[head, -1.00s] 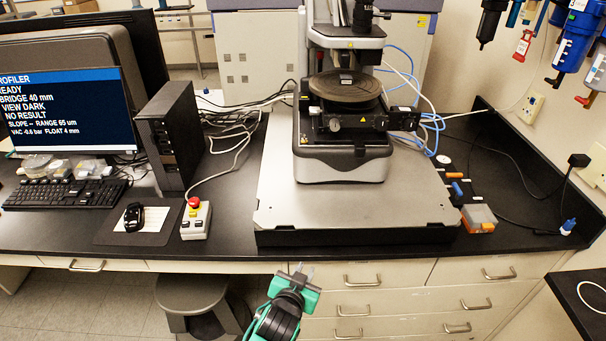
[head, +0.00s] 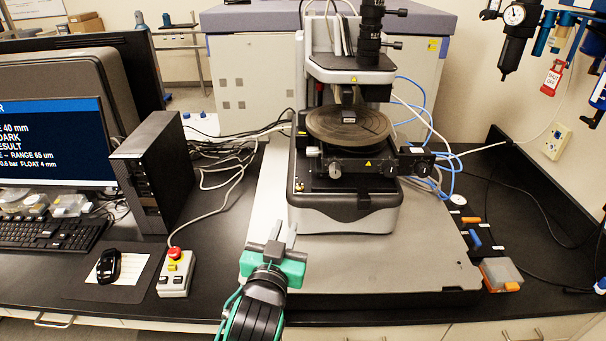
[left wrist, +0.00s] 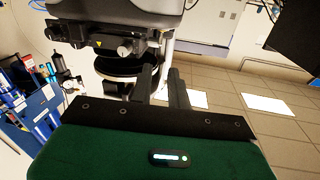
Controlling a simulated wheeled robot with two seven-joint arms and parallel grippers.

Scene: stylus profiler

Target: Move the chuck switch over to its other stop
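The profiler (head: 345,212) stands on a grey base plate, with its round dark chuck (head: 348,126) above a black stage. A tiny brass-coloured part (head: 298,186) on the left front of the body may be the chuck switch; it is too small to tell its position. My left gripper (head: 283,234) is over the left front part of the plate, left of and in front of the body, touching nothing visible. Its fingers are apart and empty. In the left wrist view, the gripper (left wrist: 163,75) shows a gap, with the stage (left wrist: 100,35) beyond it. My right gripper is not seen.
A control box with a red button (head: 174,272), a mouse (head: 108,266) and a computer tower (head: 160,175) stand to the left. The front of the base plate (head: 390,275) is clear.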

